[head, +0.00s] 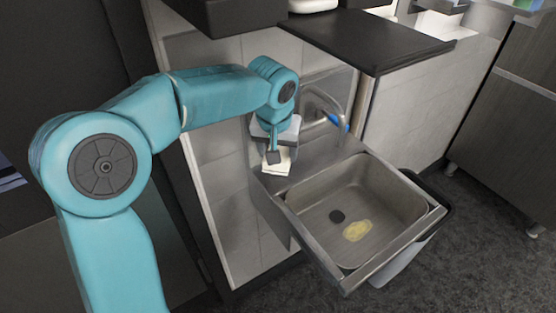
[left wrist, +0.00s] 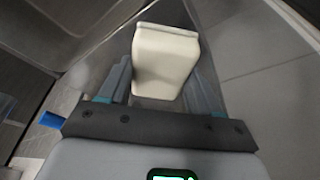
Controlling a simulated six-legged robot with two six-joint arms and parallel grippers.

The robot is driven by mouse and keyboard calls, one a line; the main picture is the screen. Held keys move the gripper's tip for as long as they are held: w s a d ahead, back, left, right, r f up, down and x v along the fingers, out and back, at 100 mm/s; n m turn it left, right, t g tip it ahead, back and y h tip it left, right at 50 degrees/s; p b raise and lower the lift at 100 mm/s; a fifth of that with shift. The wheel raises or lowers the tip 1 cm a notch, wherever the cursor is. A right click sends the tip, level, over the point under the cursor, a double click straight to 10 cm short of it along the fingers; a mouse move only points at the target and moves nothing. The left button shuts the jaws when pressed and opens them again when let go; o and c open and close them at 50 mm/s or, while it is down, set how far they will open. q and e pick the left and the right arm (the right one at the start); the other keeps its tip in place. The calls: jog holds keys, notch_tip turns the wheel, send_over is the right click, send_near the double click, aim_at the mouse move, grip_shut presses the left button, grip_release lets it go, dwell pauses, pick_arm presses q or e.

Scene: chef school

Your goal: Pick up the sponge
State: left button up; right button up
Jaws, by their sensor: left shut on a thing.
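My left gripper (head: 274,151) is shut on a cream-white block (left wrist: 165,58), held between its two fingers. The block also shows below the gripper in the head view (head: 279,167), over the left rim of the sink unit. I cannot tell whether it touches the metal there. A flat pale-yellow oval thing (head: 357,230) lies on the sink floor beside the dark drain. I cannot tell for sure which of the two is the sponge. My right gripper is not in view.
The steel sink (head: 385,195) stands right of the gripper. A curved tap (head: 322,97) with a blue part (head: 338,121) rises close behind it. A dark counter top (head: 365,40) juts out above. A tiled wall lies to the left.

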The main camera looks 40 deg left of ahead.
pick_arm(q)
jog(key=s+d+b, duration=0.1)
jog(key=s+d, duration=0.2)
jog(key=d, duration=0.6)
jog(key=s+d+r+b, duration=0.1)
jog(key=s+d, duration=0.3)
jog(key=d, duration=0.5)
jog(key=shift+s, duration=0.25)
